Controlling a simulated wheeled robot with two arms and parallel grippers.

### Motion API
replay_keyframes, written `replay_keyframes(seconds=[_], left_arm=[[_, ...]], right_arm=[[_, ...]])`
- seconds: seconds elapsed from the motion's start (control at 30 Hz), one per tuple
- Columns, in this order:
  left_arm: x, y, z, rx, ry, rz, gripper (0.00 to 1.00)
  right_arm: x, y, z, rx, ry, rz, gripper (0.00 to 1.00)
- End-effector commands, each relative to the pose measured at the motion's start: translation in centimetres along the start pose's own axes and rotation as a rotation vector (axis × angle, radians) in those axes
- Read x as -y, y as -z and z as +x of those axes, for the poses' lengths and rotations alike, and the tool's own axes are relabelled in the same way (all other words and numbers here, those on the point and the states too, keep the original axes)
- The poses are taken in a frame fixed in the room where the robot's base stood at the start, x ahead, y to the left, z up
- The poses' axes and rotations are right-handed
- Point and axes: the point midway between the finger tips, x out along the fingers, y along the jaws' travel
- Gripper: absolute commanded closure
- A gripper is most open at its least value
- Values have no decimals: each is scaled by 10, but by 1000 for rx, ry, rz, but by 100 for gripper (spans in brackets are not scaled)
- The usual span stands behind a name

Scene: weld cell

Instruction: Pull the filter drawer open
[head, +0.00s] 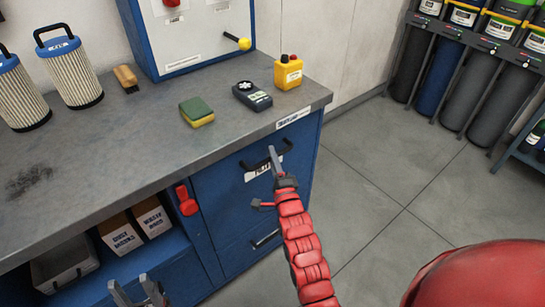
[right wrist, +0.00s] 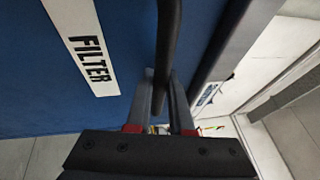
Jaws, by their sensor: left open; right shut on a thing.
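The filter drawer (head: 225,183) is a blue front under the right part of the workbench and looks flush with the cabinet. It has a black bar handle (head: 250,164) and a white label, partly hidden by my gripper. My right gripper (head: 274,158) is shut on the handle. In the right wrist view, the handle (right wrist: 168,40) runs between the two fingers (right wrist: 162,90), beside the FILTER label (right wrist: 90,45) on the drawer front (right wrist: 125,25). My left gripper (head: 138,290) is open and empty, low in front of the cabinet's open shelf.
On the bench top (head: 130,150) are filter cartridges (head: 75,72), a brush (head: 126,78), a sponge (head: 197,111), a dark handheld device (head: 252,95) and a yellow button box (head: 288,72). A lower drawer handle (head: 265,239) is below. The floor (head: 400,190) to the right is clear.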

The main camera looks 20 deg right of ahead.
Motion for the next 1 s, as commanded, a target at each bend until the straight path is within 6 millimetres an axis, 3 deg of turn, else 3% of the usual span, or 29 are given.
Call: replay_keyframes(seconds=[0.57, 0.77, 1.0], left_arm=[[0, 0, 1, 0, 0, 0, 50], [0, 1, 4, 0, 0, 0, 50], [1, 3, 16, 0, 0, 0, 50]], right_arm=[[0, 3, -7, -1, -2, -1, 100], [6, 14, -34, -2, -5, -2, 100], [18, 37, -90, -3, -10, -3, 100]])
